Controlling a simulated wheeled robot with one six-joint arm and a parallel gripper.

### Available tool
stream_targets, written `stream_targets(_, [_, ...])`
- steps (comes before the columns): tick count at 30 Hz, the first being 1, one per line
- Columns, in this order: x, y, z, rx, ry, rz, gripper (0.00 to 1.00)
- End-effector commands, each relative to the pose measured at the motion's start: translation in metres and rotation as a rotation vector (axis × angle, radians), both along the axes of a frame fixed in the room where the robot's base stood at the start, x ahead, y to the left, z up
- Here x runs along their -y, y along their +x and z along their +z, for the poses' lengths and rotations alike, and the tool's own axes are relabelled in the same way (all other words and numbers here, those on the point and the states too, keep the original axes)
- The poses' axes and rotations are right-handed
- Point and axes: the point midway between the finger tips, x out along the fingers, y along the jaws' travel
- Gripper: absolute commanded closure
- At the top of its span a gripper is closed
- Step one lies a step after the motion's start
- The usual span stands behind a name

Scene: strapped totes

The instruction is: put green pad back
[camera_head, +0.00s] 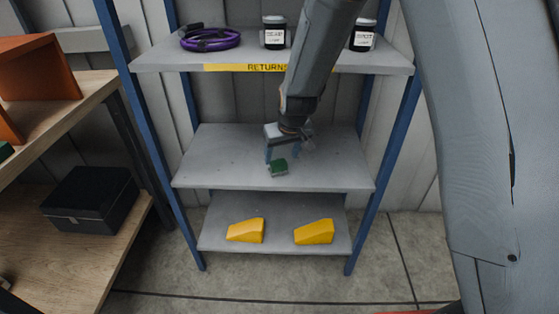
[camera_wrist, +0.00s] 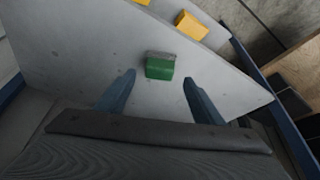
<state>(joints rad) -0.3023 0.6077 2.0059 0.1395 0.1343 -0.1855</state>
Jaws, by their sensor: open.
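The green pad (camera_head: 278,168) is a small block with a grey strip along one side. It lies on the middle grey shelf (camera_head: 215,165) of the blue-framed rack, near the shelf's front edge. It also shows in the wrist view (camera_wrist: 160,68), just beyond my fingertips and roughly centred between them. My gripper (camera_head: 283,158) is over the middle shelf with its fingers apart. In the wrist view my gripper (camera_wrist: 155,85) is open, with nothing between the fingers. Whether a finger touches the pad cannot be told.
Two yellow wedges (camera_head: 246,231) (camera_head: 314,232) lie on the bottom shelf. The top shelf, labelled RETURNS (camera_head: 267,68), holds a purple coil (camera_head: 210,39) and two dark jars (camera_head: 274,33) (camera_head: 363,35). A wooden shelf unit (camera_head: 75,95) with a black box (camera_head: 92,199) stands left.

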Motion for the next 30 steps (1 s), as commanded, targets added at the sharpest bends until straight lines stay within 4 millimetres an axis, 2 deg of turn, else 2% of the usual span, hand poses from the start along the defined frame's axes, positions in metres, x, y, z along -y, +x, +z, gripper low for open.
stream_targets(3, [0.003,-0.008,0.023,0.003,0.001,0.001,0.38])
stream_targets(9, [0.007,-0.019,0.049,0.001,0.000,0.000,0.38])
stream_targets(15, [0.008,-0.023,0.059,0.001,0.000,0.001,0.38])
stream_targets(20, [0.009,-0.024,0.060,0.000,0.000,0.000,0.38])
stream_targets(22, [0.017,-0.027,0.062,-0.007,-0.002,-0.012,0.38])
stream_targets(23, [0.024,-0.030,0.064,-0.014,-0.003,-0.022,0.38])
stream_targets(26, [0.064,-0.050,0.076,-0.053,-0.010,-0.086,0.38])
stream_targets(29, [0.122,-0.090,0.091,-0.118,-0.021,-0.184,0.38])
stream_targets(30, [0.144,-0.110,0.096,-0.149,-0.025,-0.229,0.38])
